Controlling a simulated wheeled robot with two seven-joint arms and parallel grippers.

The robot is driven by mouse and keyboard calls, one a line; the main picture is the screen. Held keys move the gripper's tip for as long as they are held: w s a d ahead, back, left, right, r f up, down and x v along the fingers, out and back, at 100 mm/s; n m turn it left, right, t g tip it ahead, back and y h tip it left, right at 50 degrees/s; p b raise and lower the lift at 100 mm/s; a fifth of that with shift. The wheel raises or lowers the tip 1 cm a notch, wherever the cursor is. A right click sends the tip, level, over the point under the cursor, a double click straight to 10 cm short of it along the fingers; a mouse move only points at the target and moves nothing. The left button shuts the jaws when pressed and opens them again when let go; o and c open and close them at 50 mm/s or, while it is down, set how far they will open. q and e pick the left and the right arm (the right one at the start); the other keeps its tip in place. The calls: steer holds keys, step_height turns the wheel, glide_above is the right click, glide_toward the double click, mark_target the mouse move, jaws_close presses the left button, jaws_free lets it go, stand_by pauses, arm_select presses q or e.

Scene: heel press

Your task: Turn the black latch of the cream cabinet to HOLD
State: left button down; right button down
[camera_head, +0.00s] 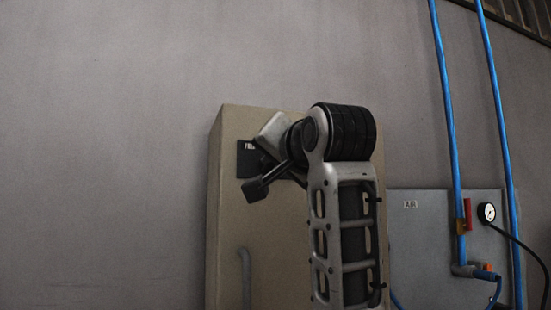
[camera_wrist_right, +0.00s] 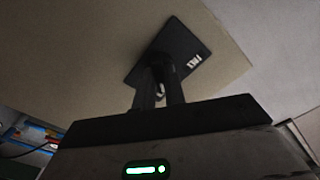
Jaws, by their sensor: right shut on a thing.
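The cream cabinet (camera_head: 232,215) stands against the wall, and its front also shows in the right wrist view (camera_wrist_right: 85,70). A black plate (camera_head: 246,162) with white lettering, which seems to read FREE, is on its upper front; it also shows in the wrist view (camera_wrist_right: 180,45). My right gripper (camera_wrist_right: 159,84) reaches this plate, with its two dark fingers shut on the black latch (camera_wrist_right: 158,66). The latch is mostly hidden by the fingers, so its exact angle cannot be told. In the head view my right arm covers the latch. My left gripper is out of view.
A curved grey handle (camera_head: 244,275) is lower on the cabinet front. The wall left of the cabinet is bare.

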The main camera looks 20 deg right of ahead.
steer(key=shift+m, duration=0.6)
steer(key=c, duration=1.5)
jaws_free()
steer(key=shift+o, duration=0.2)
steer(key=shift+s, duration=0.1)
